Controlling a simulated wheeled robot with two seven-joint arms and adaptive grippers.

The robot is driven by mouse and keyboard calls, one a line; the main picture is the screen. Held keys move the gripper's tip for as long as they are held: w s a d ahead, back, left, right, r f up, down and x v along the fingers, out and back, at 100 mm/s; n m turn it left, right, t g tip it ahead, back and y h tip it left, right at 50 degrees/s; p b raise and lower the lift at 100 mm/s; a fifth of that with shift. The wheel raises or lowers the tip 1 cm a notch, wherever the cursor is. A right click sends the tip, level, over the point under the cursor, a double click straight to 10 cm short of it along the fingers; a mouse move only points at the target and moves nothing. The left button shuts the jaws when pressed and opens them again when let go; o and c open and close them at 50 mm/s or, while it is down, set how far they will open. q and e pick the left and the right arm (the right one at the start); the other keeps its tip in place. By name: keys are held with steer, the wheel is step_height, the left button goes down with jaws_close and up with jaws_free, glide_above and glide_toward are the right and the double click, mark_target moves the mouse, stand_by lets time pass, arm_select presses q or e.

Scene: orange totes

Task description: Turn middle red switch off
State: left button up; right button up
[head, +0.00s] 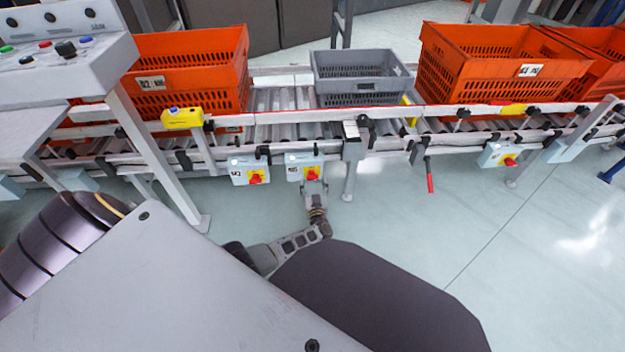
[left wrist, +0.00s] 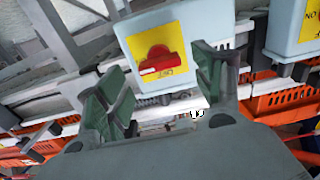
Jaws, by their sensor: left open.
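The middle red switch (head: 312,176) sits on a yellow plate on a light-blue box (head: 293,170) under the conveyor rail. In the left wrist view the red switch (left wrist: 160,60) is near and its handle lies roughly sideways, slightly tilted. My left gripper (head: 314,187) is just below and in front of this switch in the head view. In the left wrist view my left gripper (left wrist: 160,67) is open, with one finger on each side of the switch and nothing held. Contact with the switch cannot be told. My right gripper is not in view.
Another box with a red switch (head: 256,179) is close on the left, and one (head: 510,161) stands farther right. A conveyor leg (head: 350,170) is just right of the middle box. Orange totes (head: 195,75) and a grey tote (head: 350,72) sit on the conveyor. The floor is clear.

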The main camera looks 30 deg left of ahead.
mark_target(313, 179)
arm_select(q)
steer(key=shift+b+x, duration=0.35)
steer(key=shift+x, duration=0.6)
steer(key=shift+b+x, duration=0.5)
steer(key=shift+x, duration=0.7)
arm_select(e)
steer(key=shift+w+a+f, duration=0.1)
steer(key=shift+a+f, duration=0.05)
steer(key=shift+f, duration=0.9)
arm_select(q)
steer(key=shift+c, duration=0.3)
steer(key=c, duration=1)
